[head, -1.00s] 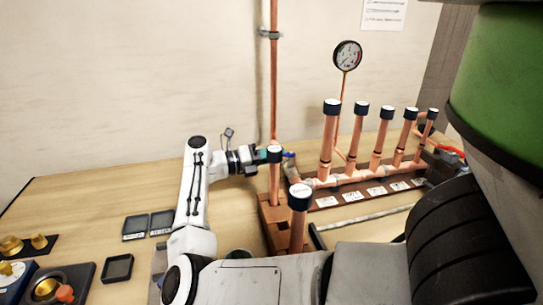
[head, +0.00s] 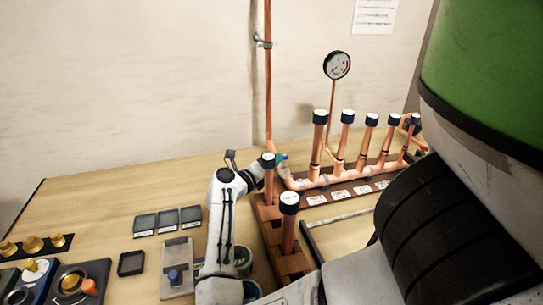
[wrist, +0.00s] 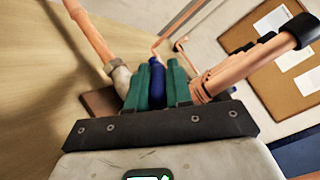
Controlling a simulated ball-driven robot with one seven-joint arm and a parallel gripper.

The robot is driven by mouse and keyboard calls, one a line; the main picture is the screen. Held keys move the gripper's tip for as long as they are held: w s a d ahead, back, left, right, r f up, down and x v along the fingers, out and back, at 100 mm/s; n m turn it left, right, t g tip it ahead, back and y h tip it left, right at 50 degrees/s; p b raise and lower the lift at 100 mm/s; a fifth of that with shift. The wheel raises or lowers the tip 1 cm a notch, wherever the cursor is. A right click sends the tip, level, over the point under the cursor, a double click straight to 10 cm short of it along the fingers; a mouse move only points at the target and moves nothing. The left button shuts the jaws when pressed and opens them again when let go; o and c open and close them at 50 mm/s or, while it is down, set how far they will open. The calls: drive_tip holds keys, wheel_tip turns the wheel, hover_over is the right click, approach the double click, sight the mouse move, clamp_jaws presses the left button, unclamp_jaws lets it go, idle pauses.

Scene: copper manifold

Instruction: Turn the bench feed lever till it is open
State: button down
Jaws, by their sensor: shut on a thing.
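The feed lever shows as a blue handle (wrist: 157,72) between my gripper's green fingers (wrist: 157,88) in the wrist view. The fingers are shut on it, one on each side. In the head view a small bit of the blue lever (head: 285,157) shows at the left end of the copper manifold (head: 330,177). My gripper (head: 279,159) is there too, partly hidden behind a capped copper pipe (head: 269,176). The valve body under the lever is mostly hidden, so I cannot tell how far it is turned.
A row of several black-capped copper pipes (head: 345,135) stands right of the lever. A pressure gauge (head: 337,65) rises behind them. Another capped pipe (head: 289,225) stands in front. Small dark trays (head: 168,220) lie on the bench at left; bare wood lies behind them.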

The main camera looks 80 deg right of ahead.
idle(0.4)
drive_tip(key=c, duration=1)
unclamp_jaws()
drive_tip(key=shift+c, duration=0.2)
drive_tip(key=shift+a, duration=0.1)
drive_tip(key=b+v, duration=0.3)
drive_tip(key=v, duration=0.7)
drive_tip(key=shift+w+a, duration=0.15)
drive_tip(key=shift+a, duration=0.15)
